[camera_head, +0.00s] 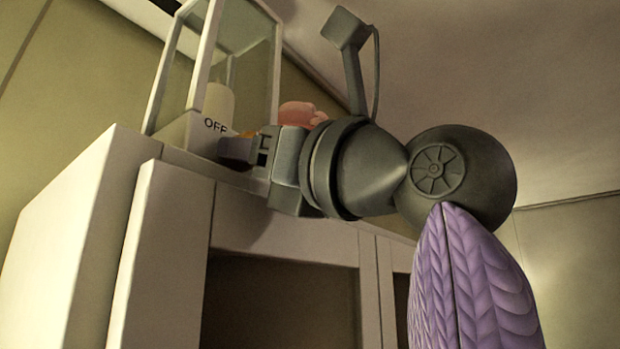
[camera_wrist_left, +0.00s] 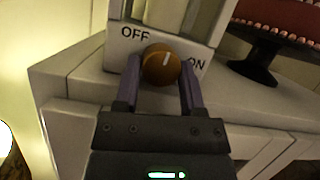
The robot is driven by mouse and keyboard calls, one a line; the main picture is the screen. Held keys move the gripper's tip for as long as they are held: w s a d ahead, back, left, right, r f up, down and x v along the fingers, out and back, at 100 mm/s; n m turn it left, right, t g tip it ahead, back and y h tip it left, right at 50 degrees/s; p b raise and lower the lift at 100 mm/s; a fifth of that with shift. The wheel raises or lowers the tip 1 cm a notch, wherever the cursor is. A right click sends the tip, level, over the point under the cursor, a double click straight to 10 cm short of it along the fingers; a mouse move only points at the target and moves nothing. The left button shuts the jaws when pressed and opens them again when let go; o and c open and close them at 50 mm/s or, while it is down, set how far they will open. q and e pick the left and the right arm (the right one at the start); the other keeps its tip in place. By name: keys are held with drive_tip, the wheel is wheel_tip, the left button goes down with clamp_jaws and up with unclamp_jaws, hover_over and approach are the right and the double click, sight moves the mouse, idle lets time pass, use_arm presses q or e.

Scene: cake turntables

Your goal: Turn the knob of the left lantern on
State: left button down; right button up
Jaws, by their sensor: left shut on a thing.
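The white lantern with glass panes (camera_head: 205,60) stands on top of the cabinet in the head view. Its base (camera_wrist_left: 120,44) shows the words OFF and ON in the wrist view. Its round brown-orange knob (camera_wrist_left: 161,68) sits between these words, with a short white mark pointing roughly upward in that view. My left gripper (camera_wrist_left: 160,82) has one purple finger on each side of the knob and is shut on it. In the head view my left gripper (camera_head: 235,149) reaches the lantern base from the right and hides most of the knob. My right gripper is not in view.
The pale cabinet (camera_head: 60,240) has a narrow top and dark open fronts. In the wrist view a dark stand (camera_wrist_left: 257,66) bearing a red studded thing (camera_wrist_left: 285,17) is to the right of the lantern. A pinkish thing (camera_head: 297,113) shows behind my wrist in the head view.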

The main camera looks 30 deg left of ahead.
use_arm(q)
drive_tip(key=m+t, duration=0.1)
drive_tip(key=m, duration=0.1)
drive_tip(key=m+t+b, duration=0.1)
drive_tip(key=m, duration=0.1)
drive_tip(key=shift+s+m+t+h, duration=0.15)
drive_tip(key=shift+m+t+h, duration=0.15)
drive_tip(key=shift+m, duration=0.1)
drive_tip(key=shift+r+m+t+h+b, duration=0.1)
drive_tip(key=shift+m+t+h+b, duration=0.25)
drive_tip(key=shift+m, duration=0.7)
drive_tip(key=shift+m+t+h+b, duration=0.1)
drive_tip(key=shift+m+t+b, duration=0.1)
drive_tip(key=shift+m+t, duration=0.6)
drive_tip(key=shift+m, duration=0.45)
drive_tip(key=shift+c, duration=1)
unclamp_jaws()
drive_tip(key=shift+g, duration=0.25)
drive_tip(key=shift+d, duration=0.1)
drive_tip(key=b+v, duration=0.3)
drive_tip(key=v, duration=0.7)
